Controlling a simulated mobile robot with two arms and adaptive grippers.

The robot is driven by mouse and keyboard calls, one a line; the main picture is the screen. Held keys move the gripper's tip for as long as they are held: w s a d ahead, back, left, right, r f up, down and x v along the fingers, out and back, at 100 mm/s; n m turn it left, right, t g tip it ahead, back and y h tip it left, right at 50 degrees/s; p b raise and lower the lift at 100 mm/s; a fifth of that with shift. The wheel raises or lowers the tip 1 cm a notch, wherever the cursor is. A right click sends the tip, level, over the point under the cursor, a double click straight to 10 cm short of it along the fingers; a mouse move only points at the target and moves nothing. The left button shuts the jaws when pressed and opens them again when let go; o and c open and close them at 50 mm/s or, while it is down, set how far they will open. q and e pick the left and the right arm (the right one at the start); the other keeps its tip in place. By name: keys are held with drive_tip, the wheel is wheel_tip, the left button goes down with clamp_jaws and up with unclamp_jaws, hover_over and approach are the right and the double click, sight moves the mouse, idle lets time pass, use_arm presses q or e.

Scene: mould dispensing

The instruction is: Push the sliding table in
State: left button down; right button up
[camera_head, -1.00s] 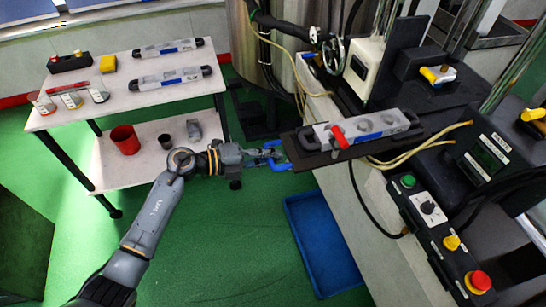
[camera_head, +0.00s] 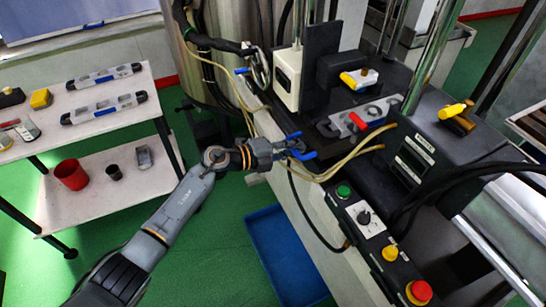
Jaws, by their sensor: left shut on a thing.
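The black sliding table (camera_head: 325,129) lies on the machine's black bed, at the foot of the columns. A grey mould (camera_head: 374,110) with a red clip and a blue stripe rests on it. My left gripper (camera_head: 301,147), with blue fingertips, is at the table's near left end and shut on it. The exact grip is partly hidden by the fingers and the yellow cables. My right gripper is not in view.
Yellow cables (camera_head: 348,160) run close to my left gripper. The control box (camera_head: 370,229) with buttons stands at front right. A blue tray (camera_head: 285,262) lies on the floor below. A white shelf (camera_head: 80,135) with two more moulds is at left.

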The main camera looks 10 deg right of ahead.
sight(308, 143)
use_arm(q)
drive_tip(key=shift+w+d+r+b, duration=0.15)
drive_tip(key=shift+w+d, duration=0.1)
drive_tip(key=shift+d, duration=0.45)
drive_tip(key=shift+w+d+b, duration=0.1)
drive_tip(key=shift+w+d, duration=0.15)
drive_tip(key=shift+d, duration=0.5)
drive_tip(key=shift+w+d+r+b, duration=0.15)
drive_tip(key=shift+w+d, duration=0.1)
drive_tip(key=shift+d, duration=0.45)
drive_tip(key=c, duration=1.3)
unclamp_jaws()
drive_tip(key=shift+s, duration=0.1)
drive_tip(key=shift+c, duration=0.2)
drive_tip(key=shift+f, duration=0.15)
drive_tip(key=shift+a, duration=0.1)
drive_tip(key=shift+s+a, duration=0.1)
drive_tip(key=shift+a, duration=0.45)
drive_tip(key=v, duration=1.1)
drive_tip(key=shift+d, duration=0.15)
